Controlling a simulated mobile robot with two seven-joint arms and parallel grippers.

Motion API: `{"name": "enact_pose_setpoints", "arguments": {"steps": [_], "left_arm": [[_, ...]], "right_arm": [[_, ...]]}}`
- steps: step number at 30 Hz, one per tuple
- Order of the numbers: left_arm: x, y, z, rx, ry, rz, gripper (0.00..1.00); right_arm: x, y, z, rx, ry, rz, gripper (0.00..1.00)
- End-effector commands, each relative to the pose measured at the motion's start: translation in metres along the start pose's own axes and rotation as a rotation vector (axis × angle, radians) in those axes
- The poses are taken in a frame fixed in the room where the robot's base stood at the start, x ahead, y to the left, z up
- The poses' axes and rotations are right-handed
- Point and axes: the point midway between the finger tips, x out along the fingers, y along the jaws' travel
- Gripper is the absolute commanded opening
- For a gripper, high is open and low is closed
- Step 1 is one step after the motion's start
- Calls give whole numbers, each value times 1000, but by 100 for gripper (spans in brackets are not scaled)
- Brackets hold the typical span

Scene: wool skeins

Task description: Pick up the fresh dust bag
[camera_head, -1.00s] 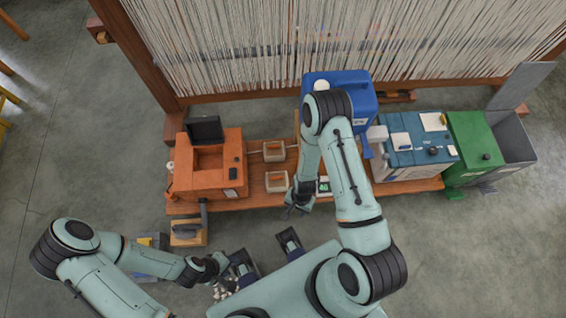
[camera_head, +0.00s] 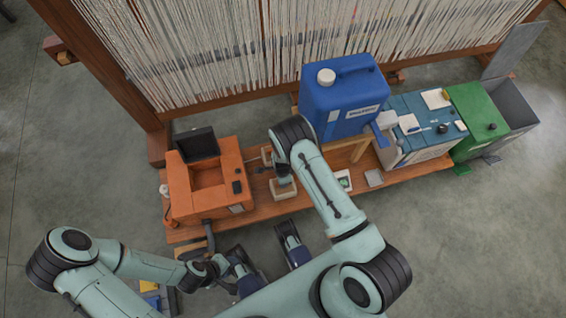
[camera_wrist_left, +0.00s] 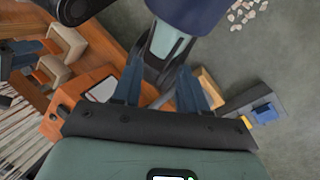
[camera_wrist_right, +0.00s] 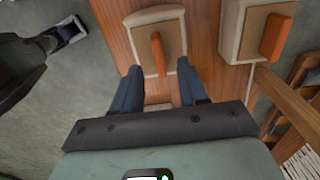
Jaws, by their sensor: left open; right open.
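Two beige box-like pieces stand on the wooden bench, a front one (camera_head: 283,188) and a back one (camera_head: 267,153). In the right wrist view the front piece (camera_wrist_right: 173,63) has a brown top and an orange tab, and so does the other (camera_wrist_right: 243,30). I cannot tell which, if either, is the fresh dust bag. My right gripper (camera_wrist_right: 160,70) is open and empty, above the bench with its fingertips near the front piece's edge. My left gripper (camera_wrist_left: 160,68) is open and empty, low at the left near the orange machine (camera_head: 207,190).
A large blue canister (camera_head: 342,100) stands behind my right arm. A blue-topped box (camera_head: 415,128) and a green bin (camera_head: 480,115) are at the right. A loom (camera_head: 230,50) closes off the back. A blue and yellow item (camera_wrist_left: 264,112) lies on the floor near my left gripper.

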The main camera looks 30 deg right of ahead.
Motion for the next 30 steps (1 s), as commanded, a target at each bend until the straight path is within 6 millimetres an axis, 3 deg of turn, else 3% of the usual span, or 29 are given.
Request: {"name": "enact_pose_setpoints", "arguments": {"steps": [5, 12, 22, 26, 30], "left_arm": [[3, -1, -3, 0, 8, 0, 43], [12, -4, -18, -4, 48, -1, 43], [12, -5, -22, -4, 60, -2, 43], [12, -5, -22, -4, 60, -2, 43], [12, -5, -22, -5, 59, -2, 43]], "right_arm": [[15, 1, -1, 0, 0, 1, 43], [50, 3, -4, -1, 0, 1, 43], [55, 2, -3, 0, -1, 0, 43], [55, 2, -3, 0, -1, 0, 0], [55, 2, -3, 0, -1, -1, 0]]}}
